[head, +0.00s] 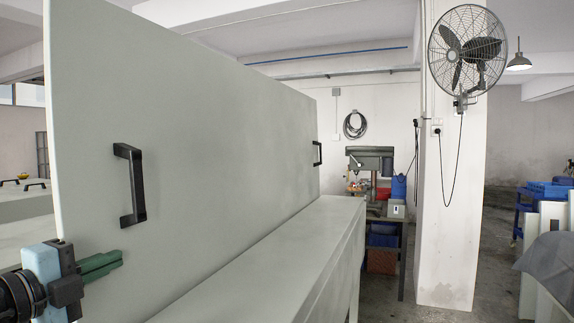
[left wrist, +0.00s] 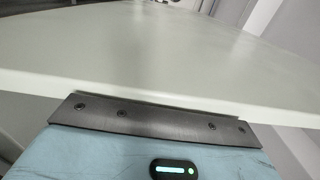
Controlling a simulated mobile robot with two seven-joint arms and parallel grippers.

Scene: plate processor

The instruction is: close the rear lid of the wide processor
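The rear lid (head: 225,130) is a large pale grey-green panel standing raised, nearly upright, in the head view. It carries two black handles, one near its left edge (head: 131,185) and one at its far right (head: 317,153). The processor's pale flat top (head: 290,255) runs along the lid's lower side. My left gripper (head: 120,260) is at the lid's lower left, with its green fingers together and empty in front of the panel. In the left wrist view a broad pale panel (left wrist: 150,50), likely the lid, passes over the gripper's front edge and hides the fingers. My right gripper is not in view.
A white pillar with a wall fan (head: 468,48) stands right of the processor. A drill press (head: 371,165) on a bench is at the back. Blue crates (head: 548,190) are at the far right. Floor (head: 490,260) shows clear beside the pillar.

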